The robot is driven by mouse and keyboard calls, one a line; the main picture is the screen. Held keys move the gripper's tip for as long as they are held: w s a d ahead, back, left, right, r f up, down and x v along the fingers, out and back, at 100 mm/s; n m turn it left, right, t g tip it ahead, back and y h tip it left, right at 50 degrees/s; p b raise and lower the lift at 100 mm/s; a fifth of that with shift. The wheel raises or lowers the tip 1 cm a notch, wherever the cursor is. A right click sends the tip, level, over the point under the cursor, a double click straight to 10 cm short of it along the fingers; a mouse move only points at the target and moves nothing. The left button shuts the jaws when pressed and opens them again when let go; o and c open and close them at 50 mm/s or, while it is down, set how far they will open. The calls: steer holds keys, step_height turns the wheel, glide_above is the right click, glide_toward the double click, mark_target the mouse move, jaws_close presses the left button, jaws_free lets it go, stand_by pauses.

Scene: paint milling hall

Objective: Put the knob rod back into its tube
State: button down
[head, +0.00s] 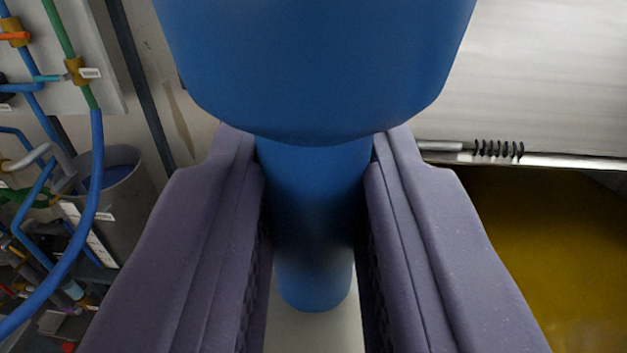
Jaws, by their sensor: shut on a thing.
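The blue knob rod (312,285) has a wide faceted knob (315,60) at the top of the picture and a narrower round shaft below it. My gripper (315,195) has its two purple-grey fingers on either side of the shaft, just under the knob, and is shut on it. The shaft's rounded lower end shows between the fingers, above a pale surface (312,332). I cannot make out the tube; the knob, the shaft and my fingers cover the middle of the view.
At the left are blue and green pipes (95,150) with tagged fittings and a grey bucket (118,205) by the wall. At the right a pale metal panel (555,70) with a black spring (498,149) at its lower edge stands over a dark yellow area (560,260).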

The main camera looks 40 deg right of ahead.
step_height(320, 180, down, 8)
steer(key=b, duration=0.8)
steer(key=shift+f, duration=0.15)
stand_by(0.4)
step_height(320, 180, down, 10)
steer(key=b, duration=0.5)
steer(key=shift+b, duration=0.35)
stand_by(0.6)
